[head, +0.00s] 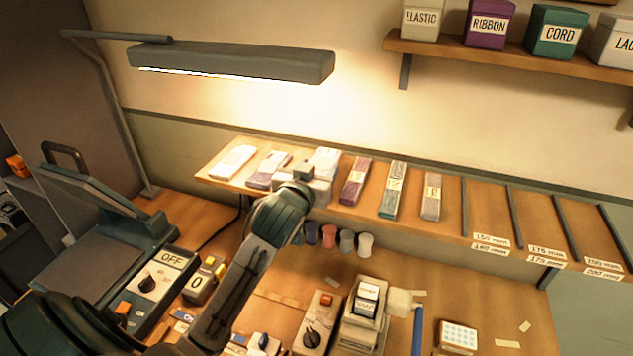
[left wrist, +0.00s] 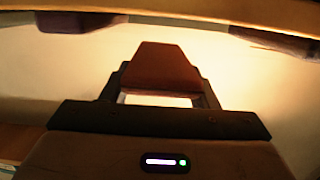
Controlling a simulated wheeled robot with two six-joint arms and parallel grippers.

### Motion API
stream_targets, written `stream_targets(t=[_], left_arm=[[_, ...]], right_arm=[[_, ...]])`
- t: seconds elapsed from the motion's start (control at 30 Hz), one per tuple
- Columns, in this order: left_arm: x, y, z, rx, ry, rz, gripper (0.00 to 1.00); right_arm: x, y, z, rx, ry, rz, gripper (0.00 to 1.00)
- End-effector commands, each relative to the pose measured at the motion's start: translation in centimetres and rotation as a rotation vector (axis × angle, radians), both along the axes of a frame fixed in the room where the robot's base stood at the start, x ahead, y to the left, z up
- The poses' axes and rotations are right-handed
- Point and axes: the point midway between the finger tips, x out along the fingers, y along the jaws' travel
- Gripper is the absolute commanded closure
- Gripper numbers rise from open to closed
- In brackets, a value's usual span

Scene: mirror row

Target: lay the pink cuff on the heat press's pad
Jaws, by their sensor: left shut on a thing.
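My left gripper (head: 312,174) is at the display shelf, among the folded cuffs, seen from behind its wrist. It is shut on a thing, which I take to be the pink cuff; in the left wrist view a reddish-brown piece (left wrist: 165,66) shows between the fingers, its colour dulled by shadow. The head view mostly hides it behind the gripper. The heat press (head: 158,272) stands on the bench at the left, with its upper plate raised and a sign reading OFF. Its grey pad (head: 88,262) looks bare. My right gripper is not in view.
Folded cuffs, including a purple one (head: 355,181) and a teal one (head: 393,190), lie on the shelf (head: 450,212) close to my gripper. A lamp (head: 230,62) hangs above. Thread spools (head: 347,242), a dial box (head: 315,325) and a label machine (head: 362,312) stand below.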

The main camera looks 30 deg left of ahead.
Motion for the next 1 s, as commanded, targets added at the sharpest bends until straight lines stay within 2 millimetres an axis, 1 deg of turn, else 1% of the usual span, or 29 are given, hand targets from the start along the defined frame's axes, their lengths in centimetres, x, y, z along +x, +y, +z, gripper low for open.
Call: stream_targets(t=[0.2,0.3,0.63,0.67,0.7,1.0], left_arm=[[0.0,0.0,-2.6,0.0,0.006,0.0,0.69],[0.0,0.0,-3.5,0.0,0.003,0.0,0.69],[0.0,0.0,-3.8,0.0,0.001,0.0,0.69],[0.0,0.0,-3.8,0.0,0.001,0.0,0.42],[0.0,0.0,-3.8,0.0,0.001,0.0,0.37],[0.0,0.0,-3.6,0.0,0.0,0.0,0.37]], right_arm=[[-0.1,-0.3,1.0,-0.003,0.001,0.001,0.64],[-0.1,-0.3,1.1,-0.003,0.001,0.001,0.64],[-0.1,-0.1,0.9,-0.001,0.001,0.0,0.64],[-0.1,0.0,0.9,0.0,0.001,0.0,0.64],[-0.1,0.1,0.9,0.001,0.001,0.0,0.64],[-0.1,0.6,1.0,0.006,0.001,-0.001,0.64]])
